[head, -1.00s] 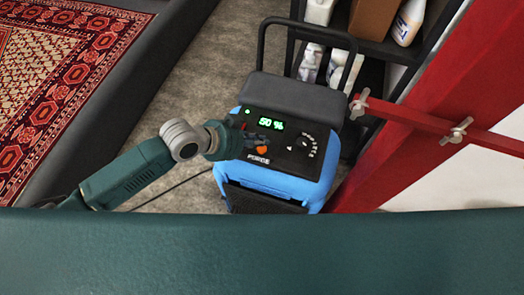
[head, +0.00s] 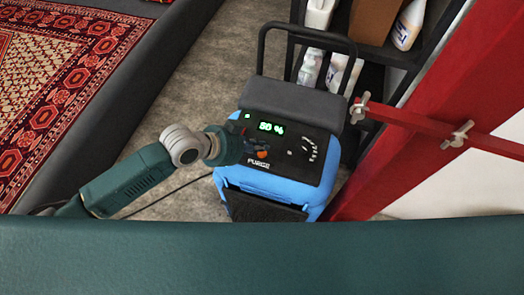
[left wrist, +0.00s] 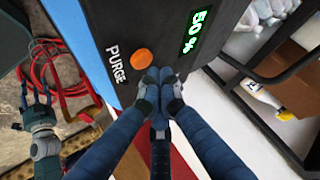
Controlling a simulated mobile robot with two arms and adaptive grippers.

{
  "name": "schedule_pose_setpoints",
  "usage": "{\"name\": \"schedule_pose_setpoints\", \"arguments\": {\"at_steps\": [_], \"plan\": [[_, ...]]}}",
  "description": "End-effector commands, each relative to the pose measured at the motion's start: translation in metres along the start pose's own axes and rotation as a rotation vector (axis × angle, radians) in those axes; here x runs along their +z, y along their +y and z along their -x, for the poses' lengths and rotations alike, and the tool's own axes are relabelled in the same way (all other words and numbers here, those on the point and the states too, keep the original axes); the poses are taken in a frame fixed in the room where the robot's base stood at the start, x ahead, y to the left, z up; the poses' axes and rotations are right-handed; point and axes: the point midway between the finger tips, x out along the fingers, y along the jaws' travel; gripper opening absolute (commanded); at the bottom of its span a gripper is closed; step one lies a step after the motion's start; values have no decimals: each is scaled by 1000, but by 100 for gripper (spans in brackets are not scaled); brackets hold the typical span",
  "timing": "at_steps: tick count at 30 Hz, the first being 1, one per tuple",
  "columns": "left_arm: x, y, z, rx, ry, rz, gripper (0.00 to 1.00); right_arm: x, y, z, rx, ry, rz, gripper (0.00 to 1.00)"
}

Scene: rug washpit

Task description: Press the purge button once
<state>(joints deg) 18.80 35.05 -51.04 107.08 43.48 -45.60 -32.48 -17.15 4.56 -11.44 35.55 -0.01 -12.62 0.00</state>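The purge button is an orange round button on the black panel of a blue machine (head: 285,188). In the head view the purge button (head: 262,155) shows just beside my left gripper (head: 256,146); in the left wrist view the button (left wrist: 141,59) sits by the word PURGE. My left gripper's fingers (left wrist: 160,78) are drawn together, with nothing seen between them. Their tips are close beside the button, over the panel; I cannot tell whether they touch it. My right gripper (left wrist: 36,97) shows at the left of the left wrist view, fingers spread and empty, away from the machine.
The green display (head: 271,128) reads 50 %. A black handle (head: 306,30) rises behind the panel. A dark shelf with bottles (head: 408,24) stands behind, and a red post with a bar (head: 430,125) is at the right. A patterned rug (head: 60,75) lies at the left; red hose (left wrist: 50,65) lies below.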

Motion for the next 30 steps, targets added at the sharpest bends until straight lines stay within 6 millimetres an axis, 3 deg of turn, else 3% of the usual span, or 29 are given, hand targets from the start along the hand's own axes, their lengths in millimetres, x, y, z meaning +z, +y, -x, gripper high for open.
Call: {"name": "schedule_pose_setpoints", "arguments": {"at_steps": [30], "plan": [[6, 2, -6, 0, 0, 0, 0, 1, 0, -3, 0, -1, 0, 46]]}}
